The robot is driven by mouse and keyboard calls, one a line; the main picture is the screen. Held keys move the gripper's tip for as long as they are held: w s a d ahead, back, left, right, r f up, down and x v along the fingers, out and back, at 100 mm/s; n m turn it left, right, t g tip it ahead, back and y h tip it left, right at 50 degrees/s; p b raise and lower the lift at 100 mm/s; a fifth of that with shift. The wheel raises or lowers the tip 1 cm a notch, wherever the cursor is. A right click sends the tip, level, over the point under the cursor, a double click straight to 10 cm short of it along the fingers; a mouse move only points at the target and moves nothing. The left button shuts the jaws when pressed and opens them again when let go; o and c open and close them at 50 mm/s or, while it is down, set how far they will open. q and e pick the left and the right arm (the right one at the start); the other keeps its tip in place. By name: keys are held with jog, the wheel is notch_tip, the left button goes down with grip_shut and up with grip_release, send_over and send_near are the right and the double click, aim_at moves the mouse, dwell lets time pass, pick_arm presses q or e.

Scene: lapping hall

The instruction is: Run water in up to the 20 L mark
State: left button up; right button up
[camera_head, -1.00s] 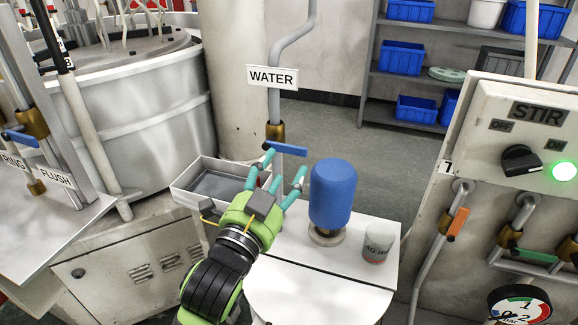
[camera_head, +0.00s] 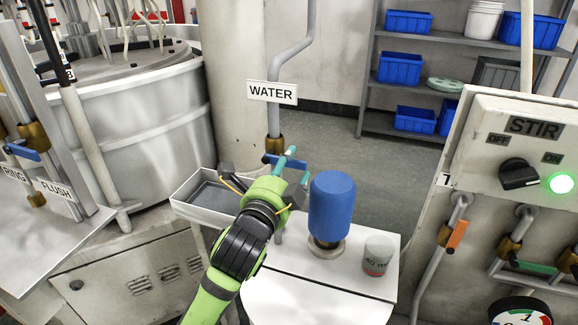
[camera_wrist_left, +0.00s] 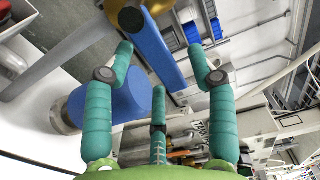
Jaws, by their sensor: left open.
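The water pipe (camera_head: 274,119) carries a white WATER sign (camera_head: 272,92) and a brass valve (camera_head: 274,146) with a blue lever (camera_head: 299,165), set crosswise to the pipe. My left gripper (camera_head: 289,166) is at the lever, partly hiding it. In the left wrist view the lever (camera_wrist_left: 157,50) lies between the spread teal fingers of my open left gripper (camera_wrist_left: 161,60); I cannot tell if they touch. A big pale tank (camera_head: 150,125) stands at the left. A black marked rod (camera_head: 66,73) stands before it; no 20 L mark is legible. My right gripper is out of view.
A blue cylinder (camera_head: 332,205) and a small cup (camera_head: 377,256) stand on a white top (camera_head: 345,275) close right of my arm. A grey tray (camera_head: 180,198) is left. The STIR panel (camera_head: 530,140), with a lit green lamp, is right.

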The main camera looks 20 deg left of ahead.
pick_arm(q)
grip_shut()
jog(key=shift+r+n+p, duration=0.7)
jog(key=shift+n+p, duration=0.3)
jog(key=shift+p, duration=0.15)
jog(key=shift+n, duration=0.6)
grip_release()
